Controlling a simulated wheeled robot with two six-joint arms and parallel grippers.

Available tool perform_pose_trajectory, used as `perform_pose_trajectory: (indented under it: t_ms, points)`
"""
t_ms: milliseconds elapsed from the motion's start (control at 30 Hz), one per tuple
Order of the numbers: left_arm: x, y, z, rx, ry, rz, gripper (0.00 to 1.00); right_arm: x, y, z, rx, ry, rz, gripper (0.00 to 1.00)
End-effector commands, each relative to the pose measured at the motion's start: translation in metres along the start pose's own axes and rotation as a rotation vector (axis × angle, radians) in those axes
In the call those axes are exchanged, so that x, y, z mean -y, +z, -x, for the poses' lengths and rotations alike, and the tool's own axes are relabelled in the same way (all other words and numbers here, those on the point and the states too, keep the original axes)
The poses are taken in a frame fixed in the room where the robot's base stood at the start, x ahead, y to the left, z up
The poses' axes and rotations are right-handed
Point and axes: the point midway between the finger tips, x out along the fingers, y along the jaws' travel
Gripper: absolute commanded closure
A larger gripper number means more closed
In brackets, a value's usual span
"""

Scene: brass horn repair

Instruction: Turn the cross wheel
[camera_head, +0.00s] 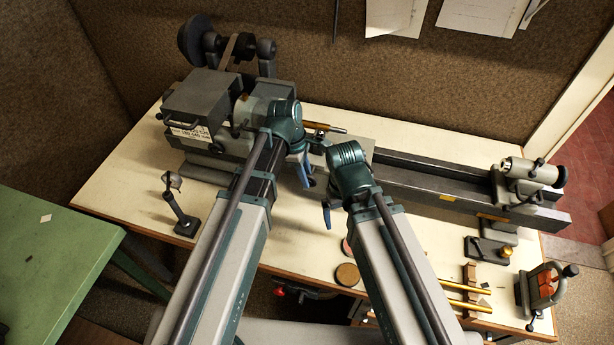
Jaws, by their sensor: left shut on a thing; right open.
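The lathe (200,100) stands along the back of the bench, its bed (430,180) running to the right. My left gripper (304,170) is in front of the lathe's carriage, its blue finger pointing down. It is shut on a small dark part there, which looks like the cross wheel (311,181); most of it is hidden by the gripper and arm. My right gripper (327,212) is open, lower and a little to the right, over the bench in front of the bed. Nothing shows between its fingers.
The tailstock (522,180) sits at the bed's right end. A small stand (180,208) is on the bench at left. Brass rods (465,290) on a wooden rack and a small vise (541,290) are at front right. A round brown disc (347,274) lies near the front edge.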

Motion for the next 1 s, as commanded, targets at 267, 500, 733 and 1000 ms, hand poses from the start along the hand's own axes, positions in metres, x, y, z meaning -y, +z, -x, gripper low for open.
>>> perform_pose_trajectory:
  t_ms: [267, 500, 733, 1000]
  points:
    - [0.007, -0.006, -0.007, 0.236, -0.012, 0.001, 1.0, 0.002, -0.002, -0.025, 0.0, 0.001, 0.004, 0.0]
    - [0.008, -0.005, -0.004, 0.275, -0.012, -0.001, 1.0, 0.002, -0.002, -0.026, 0.0, 0.001, 0.005, 0.0]
    - [0.008, -0.005, -0.004, 0.273, -0.013, -0.001, 0.63, 0.002, -0.002, -0.025, 0.0, 0.001, 0.005, 0.0]
    - [0.005, -0.005, -0.003, 0.274, -0.01, 0.0, 0.55, 0.002, -0.002, -0.025, 0.0, 0.001, 0.005, 0.0]
